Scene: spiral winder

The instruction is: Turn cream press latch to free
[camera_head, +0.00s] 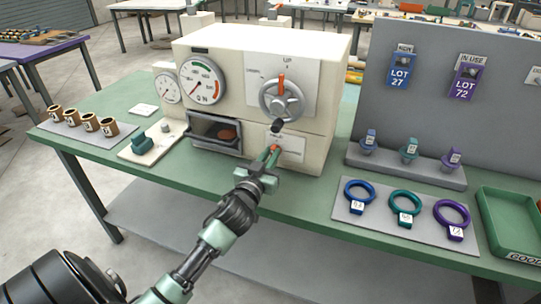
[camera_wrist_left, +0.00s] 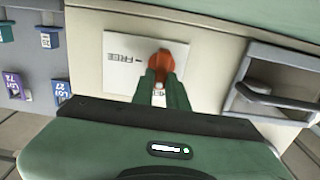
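The cream press (camera_head: 205,50) stands on the green bench, with gauges and a handwheel on its front. The orange latch (camera_wrist_left: 162,62) sits low on its front, on a white plate (camera_wrist_left: 118,60) marked FREE; the word lies to the left of the latch in the left wrist view. In the head view the plate (camera_head: 293,148) shows right of my left gripper (camera_head: 271,153). The green fingers, also in the left wrist view (camera_wrist_left: 162,85), flank the latch with no visible gap and look shut on it. They partly hide it. My right gripper is out of view.
An open drawer (camera_head: 214,146) with a brown item is left of the latch. The handwheel (camera_head: 282,98), its orange pointer near UP, and a black knob (camera_head: 276,126) are just above. Rings (camera_head: 404,204) lie on a mat at right, beside a green tray (camera_head: 500,232).

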